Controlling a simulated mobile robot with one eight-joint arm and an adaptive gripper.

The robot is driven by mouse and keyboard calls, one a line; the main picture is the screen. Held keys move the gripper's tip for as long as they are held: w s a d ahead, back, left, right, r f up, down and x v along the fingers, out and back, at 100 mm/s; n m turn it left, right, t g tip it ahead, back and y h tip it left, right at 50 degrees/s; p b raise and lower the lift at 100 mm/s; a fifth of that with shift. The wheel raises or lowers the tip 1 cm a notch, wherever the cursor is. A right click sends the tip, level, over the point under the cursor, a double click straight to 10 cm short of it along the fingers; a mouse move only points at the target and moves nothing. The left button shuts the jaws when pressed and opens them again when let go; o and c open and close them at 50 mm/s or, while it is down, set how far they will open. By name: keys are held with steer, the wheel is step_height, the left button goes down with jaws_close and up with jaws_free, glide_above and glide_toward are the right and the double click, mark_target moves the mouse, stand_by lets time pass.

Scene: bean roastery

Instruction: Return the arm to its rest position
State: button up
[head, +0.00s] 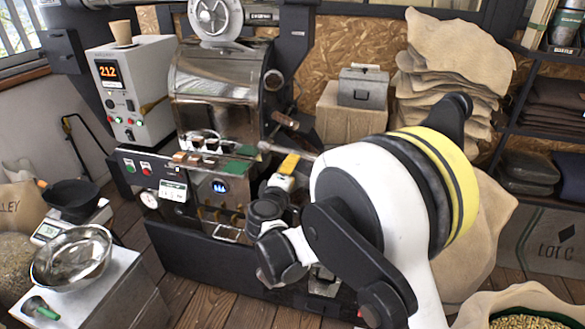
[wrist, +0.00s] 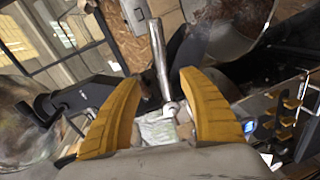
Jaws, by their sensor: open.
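My white arm (head: 390,190) with black and yellow bands reaches across the front right of the head view, bent at the elbow. My gripper (head: 289,164) is in front of the roaster (head: 215,85), with one yellow finger showing there. In the wrist view my gripper (wrist: 159,78) has its two yellow fingers spread apart. A metal rod (wrist: 160,55) shows in the gap between them; whether it lies between the fingers or beyond them I cannot tell. No object is seen held.
A control box (head: 130,90) reading 212 stands left of the roaster. A metal bowl (head: 72,257) and a scale (head: 48,230) are at the lower left. Stacked sacks (head: 455,75), shelves (head: 545,110) and a sack of beans (head: 480,305) are on the right. Some wooden floor (head: 195,295) is clear.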

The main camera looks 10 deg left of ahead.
steer(key=s+d+r+m+g+h, duration=0.1)
steer(key=s+d+r+m+g, duration=0.2)
steer(key=d, duration=0.5)
steer(key=s+d+r+m+g, duration=0.1)
steer(key=s+d+r+m, duration=0.1)
steer(key=s+d, duration=0.45)
steer(key=s+d+r+m+g+h, duration=0.1)
steer(key=s+d+r+m+g, duration=0.15)
steer(key=d, duration=0.65)
steer(key=s+d+f+m+g+y, duration=0.1)
steer(key=s+d+f+m, duration=0.1)
steer(key=s, duration=1)
steer(key=s+d+f+m+g+y, duration=0.1)
steer(key=s+m, duration=0.4)
steer(key=s, duration=0.6)
steer(key=shift+s+d+f+g+y, duration=0.45)
steer(key=shift+d+y, duration=0.35)
steer(key=shift+d, duration=0.45)
